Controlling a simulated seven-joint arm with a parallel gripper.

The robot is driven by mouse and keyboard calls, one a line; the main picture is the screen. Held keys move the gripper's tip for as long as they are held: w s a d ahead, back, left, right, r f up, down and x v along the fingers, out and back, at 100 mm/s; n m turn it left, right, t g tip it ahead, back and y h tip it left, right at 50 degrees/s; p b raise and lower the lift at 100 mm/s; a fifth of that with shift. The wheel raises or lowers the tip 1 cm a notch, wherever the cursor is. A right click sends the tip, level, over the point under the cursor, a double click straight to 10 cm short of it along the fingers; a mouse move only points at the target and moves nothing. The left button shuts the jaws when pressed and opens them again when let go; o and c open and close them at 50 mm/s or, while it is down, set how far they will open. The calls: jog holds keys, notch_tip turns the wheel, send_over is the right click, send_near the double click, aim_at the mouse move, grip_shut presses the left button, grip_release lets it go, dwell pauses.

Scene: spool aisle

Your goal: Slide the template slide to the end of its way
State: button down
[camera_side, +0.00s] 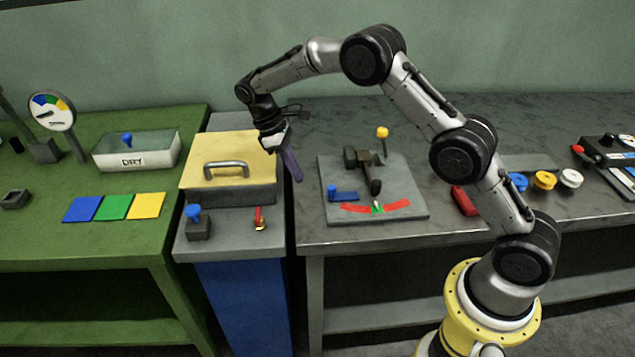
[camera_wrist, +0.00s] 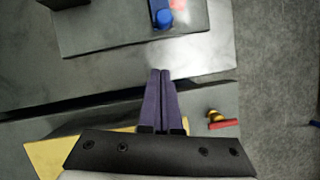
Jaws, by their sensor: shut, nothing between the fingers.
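No part carries a label naming it the template slide, so I cannot tell for sure which one it is. A blue slide-like piece with a raised knob (camera_side: 343,194) lies at the left of a grey plate (camera_side: 405,185) on the grey bench. In the wrist view the blue piece (camera_wrist: 162,17) is beyond my fingertips, near the top edge. My gripper (camera_side: 296,177) has purple fingers pointing down, to the left of the plate and apart from the blue piece. The fingers (camera_wrist: 160,72) are together and empty.
A yellow-lidded box (camera_side: 230,160) and a red lever (camera_side: 259,218) stand left of my gripper. A gap separates the cabinet and bench.

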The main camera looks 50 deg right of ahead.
aim_at(352, 196)
jog(key=x, duration=0.3)
jog(key=shift+s+f, duration=0.15)
jog(key=shift+f, duration=0.1)
jog(key=shift+s+d+r, duration=0.2)
jog(key=shift+s+d, duration=0.4)
jog(key=shift+s, duration=0.3)
jog(key=shift+s+d, duration=0.4)
jog(key=shift+s, duration=0.3)
jog(key=shift+s+d, duration=2.35)
jog(key=shift+s, duration=0.05)
